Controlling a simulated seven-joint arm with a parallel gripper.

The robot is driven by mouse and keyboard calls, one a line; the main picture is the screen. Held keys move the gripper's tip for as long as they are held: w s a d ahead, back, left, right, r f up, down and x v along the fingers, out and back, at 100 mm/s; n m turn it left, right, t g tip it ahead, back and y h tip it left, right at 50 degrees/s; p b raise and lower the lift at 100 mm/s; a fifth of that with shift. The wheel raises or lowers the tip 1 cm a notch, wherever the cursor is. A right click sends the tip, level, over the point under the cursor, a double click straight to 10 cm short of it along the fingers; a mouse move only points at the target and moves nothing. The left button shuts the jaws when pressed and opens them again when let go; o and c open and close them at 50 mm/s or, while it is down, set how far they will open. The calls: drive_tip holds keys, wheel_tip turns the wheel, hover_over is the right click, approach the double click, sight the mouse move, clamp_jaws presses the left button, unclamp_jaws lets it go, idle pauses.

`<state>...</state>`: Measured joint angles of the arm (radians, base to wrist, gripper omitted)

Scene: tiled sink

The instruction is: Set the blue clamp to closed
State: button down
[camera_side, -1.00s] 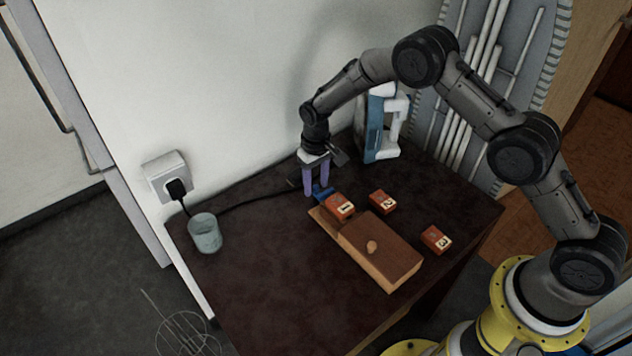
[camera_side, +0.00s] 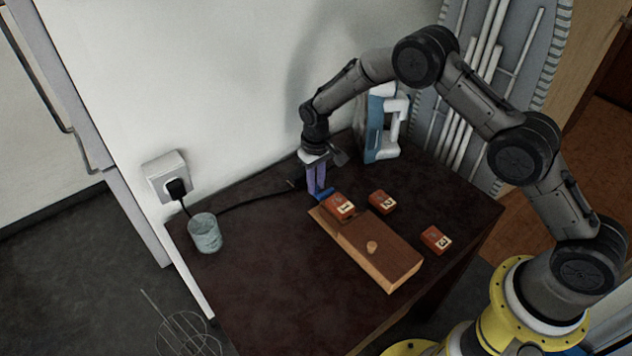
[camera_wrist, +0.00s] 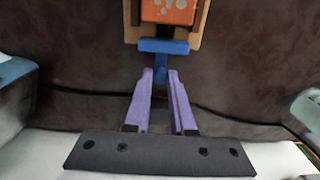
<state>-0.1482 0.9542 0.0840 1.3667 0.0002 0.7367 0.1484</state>
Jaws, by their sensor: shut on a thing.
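The blue clamp (camera_side: 324,195) sits at the far left end of the wooden board, next to the orange block marked 1. In the wrist view the blue clamp (camera_wrist: 165,46) shows as a crossbar at the board's end, with a narrow blue stem running back between my fingers. My gripper (camera_side: 318,193) points down at the clamp. Its purple fingers (camera_wrist: 160,74) are shut on the clamp's stem. The fingertips hide part of the stem, so its exact angle is hard to tell.
The wooden board (camera_side: 385,265) has a round knob. Block 1 (camera_side: 340,206) lies on it. Block 2 (camera_side: 382,202) and block 3 (camera_side: 436,239) lie on the dark table. A cup (camera_side: 205,233) stands left, an iron (camera_side: 383,125) behind. A black cord runs along the wall.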

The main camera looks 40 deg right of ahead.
drive_tip(key=shift+s, duration=0.1)
idle(0.7)
drive_tip(key=shift+s, duration=1.45)
drive_tip(key=c, duration=0.8)
unclamp_jaws()
drive_tip(key=shift+o, duration=0.2)
wheel_tip(320, 180, up, 14)
